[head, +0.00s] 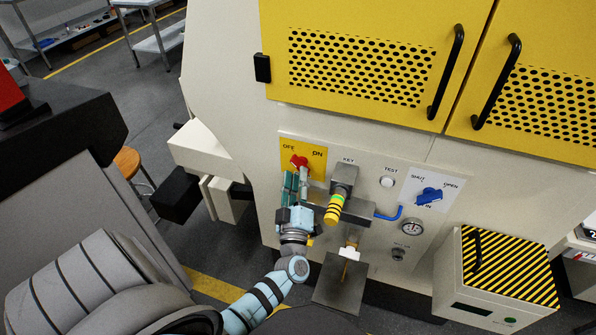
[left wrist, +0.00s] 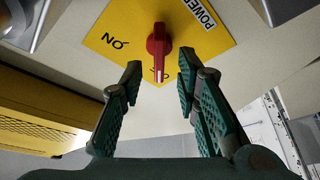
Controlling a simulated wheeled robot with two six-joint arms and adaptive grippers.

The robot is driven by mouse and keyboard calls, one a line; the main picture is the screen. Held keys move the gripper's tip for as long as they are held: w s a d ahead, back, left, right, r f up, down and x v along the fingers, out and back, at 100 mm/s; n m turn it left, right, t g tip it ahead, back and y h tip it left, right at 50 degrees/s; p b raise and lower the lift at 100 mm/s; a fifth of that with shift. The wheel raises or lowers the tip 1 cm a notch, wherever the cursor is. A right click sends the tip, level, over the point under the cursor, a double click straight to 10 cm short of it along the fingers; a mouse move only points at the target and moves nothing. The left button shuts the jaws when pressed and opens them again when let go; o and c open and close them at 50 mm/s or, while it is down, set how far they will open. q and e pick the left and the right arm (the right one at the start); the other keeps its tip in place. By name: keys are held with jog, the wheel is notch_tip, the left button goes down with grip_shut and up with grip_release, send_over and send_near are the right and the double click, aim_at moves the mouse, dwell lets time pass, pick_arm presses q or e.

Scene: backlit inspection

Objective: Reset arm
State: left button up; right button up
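My left gripper (head: 296,180) is open and empty in front of the yellow OFF/ON plate on the machine's front panel. In the left wrist view its two green-padded fingers (left wrist: 160,82) stand apart. A red rotary knob (left wrist: 158,42) shows between and just beyond the fingertips, and I cannot tell whether they touch it. The knob's white mark points down in that view, partly covering black letters. In the head view the red knob (head: 300,161) is partly behind the gripper. My right gripper is not in view.
To the gripper's right are a grey key block (head: 345,178) with a yellow-black striped cylinder (head: 334,208), a blue lever (head: 389,214), a blue rotary knob (head: 430,195) and a gauge (head: 411,227). A striped box (head: 505,270) stands lower right. Yellow doors (head: 365,60) are above.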

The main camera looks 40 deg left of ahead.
pick_arm(q)
jog(key=v, duration=0.5)
jog(key=s+d+f+m+g+h, duration=0.2)
jog(key=s+d+f+m+h, duration=0.3)
jog(key=f, duration=0.7)
jog(key=s+d+f+m+g+h, duration=0.25)
jog(key=f+m+h, duration=0.35)
jog(key=f, duration=0.7)
jog(key=s+f+m+g, duration=0.3)
jog(key=s+f+g, duration=0.2)
jog(key=s, duration=1)
jog(key=s+a+f+m+g, duration=0.1)
jog(key=s+f+m+g, duration=0.2)
jog(key=s+f+g, duration=0.3)
jog(key=s+f, duration=0.4)
jog(key=s, duration=0.5)
jog(key=shift+a+h+p, duration=0.2)
jog(key=shift+h+p, duration=0.1)
jog(key=shift+p, duration=0.1)
